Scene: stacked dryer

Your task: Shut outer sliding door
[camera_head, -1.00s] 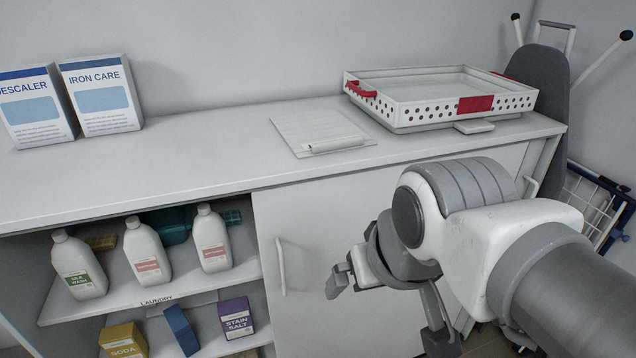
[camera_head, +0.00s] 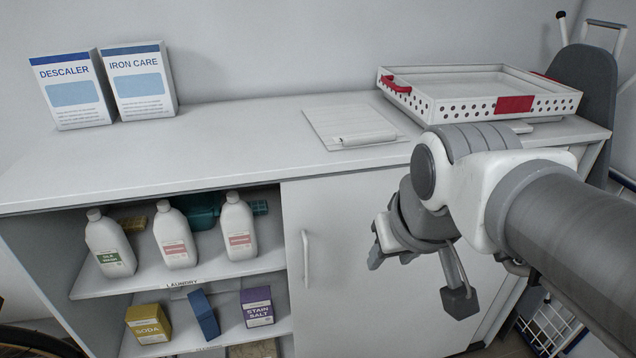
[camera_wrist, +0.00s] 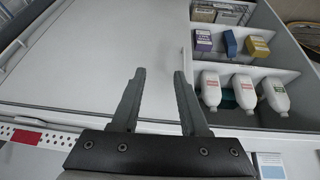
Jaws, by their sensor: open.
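The outer sliding door (camera_head: 345,265) is a pale panel with a vertical white bar handle (camera_head: 306,258) near its left edge. It covers the right part of the cabinet, and the left part stands open. My gripper (camera_head: 415,285) is in front of the door, to the right of the handle, open and empty. In the wrist view my gripper (camera_wrist: 160,85) shows two spread fingers with nothing between them. The door panel (camera_wrist: 110,50) fills the left and middle of that view.
Open shelves hold white bottles (camera_head: 175,240) above and boxes (camera_head: 149,322) below. A grey ironing board (camera_head: 582,85) and a rack (camera_head: 548,330) are at the right.

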